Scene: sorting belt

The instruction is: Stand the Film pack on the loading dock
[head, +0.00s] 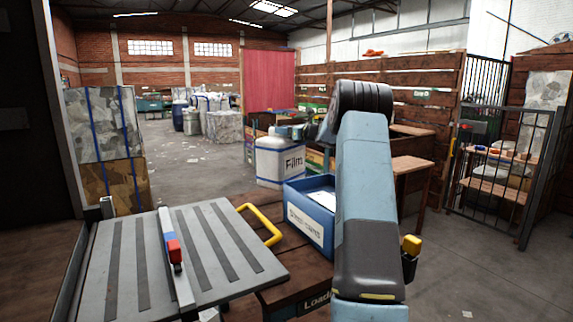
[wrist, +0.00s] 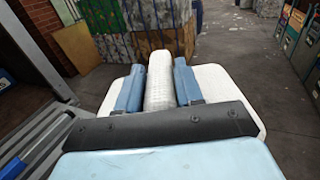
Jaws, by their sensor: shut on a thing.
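The Film pack (head: 278,165) is a white container with a dark "Film" label and blue near its base. It is upright, beyond the blue box in the head view. My gripper (wrist: 158,68) is shut on its white raised grip, a blue finger on each side. The pack's white top (wrist: 225,90) spreads out under the fingers in the wrist view. The loading dock (head: 318,278) is the brown wooden surface at the front, with a partly hidden "Load" sign. My arm covers its right part. I cannot tell what is under the pack.
A blue box (head: 312,228) with a white label stands on the dock's right side. A yellow bent handle (head: 262,222) is beside the grey ribbed plate (head: 205,265). Wrapped bales (head: 103,125) stand at left. A wooden table (head: 408,165) and barred gate are at right.

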